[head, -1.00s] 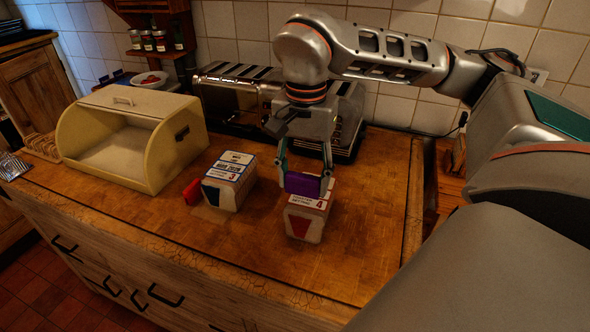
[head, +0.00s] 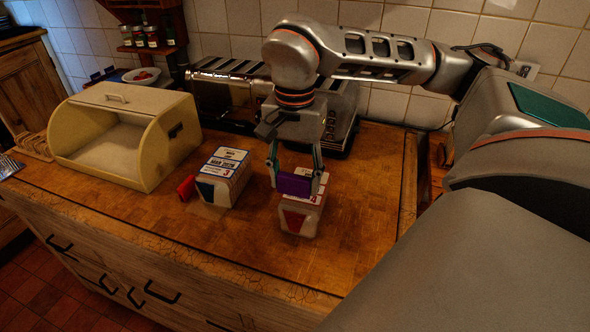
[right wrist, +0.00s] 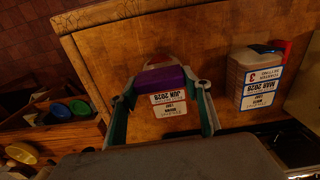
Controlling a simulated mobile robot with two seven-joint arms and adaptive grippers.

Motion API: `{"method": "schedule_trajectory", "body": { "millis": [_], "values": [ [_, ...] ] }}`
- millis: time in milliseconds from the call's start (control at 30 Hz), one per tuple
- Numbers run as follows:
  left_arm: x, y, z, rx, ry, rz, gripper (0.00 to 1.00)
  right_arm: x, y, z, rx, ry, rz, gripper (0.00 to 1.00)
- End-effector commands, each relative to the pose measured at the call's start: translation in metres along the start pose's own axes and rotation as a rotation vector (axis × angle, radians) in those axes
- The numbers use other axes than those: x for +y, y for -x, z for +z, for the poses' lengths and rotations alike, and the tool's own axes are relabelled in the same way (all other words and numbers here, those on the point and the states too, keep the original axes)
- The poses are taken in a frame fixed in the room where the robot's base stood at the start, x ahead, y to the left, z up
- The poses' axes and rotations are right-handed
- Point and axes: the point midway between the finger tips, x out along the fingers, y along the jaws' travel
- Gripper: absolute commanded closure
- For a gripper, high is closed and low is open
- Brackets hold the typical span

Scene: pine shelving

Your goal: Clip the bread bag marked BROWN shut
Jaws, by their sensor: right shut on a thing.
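My right gripper (head: 296,180) is shut on a purple clip (head: 296,185), which spans the space between its fingers. The clip is in front of or against the upper part of a bread bag with a red patch (head: 298,221); I cannot tell whether they touch. In the right wrist view the clip (right wrist: 160,79) lies between the fingertips, by the bag's JUN 2028 label (right wrist: 170,98). A second bread bag with a blue patch (head: 220,185) stands to the left, with a red clip (head: 186,188) at its side. I cannot read BROWN on either bag. My left gripper is out of view.
An open cream bread bin (head: 125,135) stands at the left of the wooden counter (head: 240,240). A long metal toaster (head: 232,88) stands behind the bags. The counter to the right of the red-patch bag is bare.

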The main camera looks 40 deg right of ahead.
Motion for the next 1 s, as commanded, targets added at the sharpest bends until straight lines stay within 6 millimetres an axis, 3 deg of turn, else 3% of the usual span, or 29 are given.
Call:
{"method": "schedule_trajectory", "body": {
  "millis": [267,433,1000],
  "values": [
    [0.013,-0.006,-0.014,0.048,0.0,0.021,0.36,0.0,-0.028,0.0,-0.001,0.001,0.001,0.61],
    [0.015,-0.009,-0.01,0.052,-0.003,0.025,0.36,0.0,-0.041,0.0,-0.001,0.001,0.001,0.61],
    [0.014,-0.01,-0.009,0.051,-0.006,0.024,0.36,0.0,-0.044,0.0,0.0,0.001,0.0,0.61]
  ]
}}
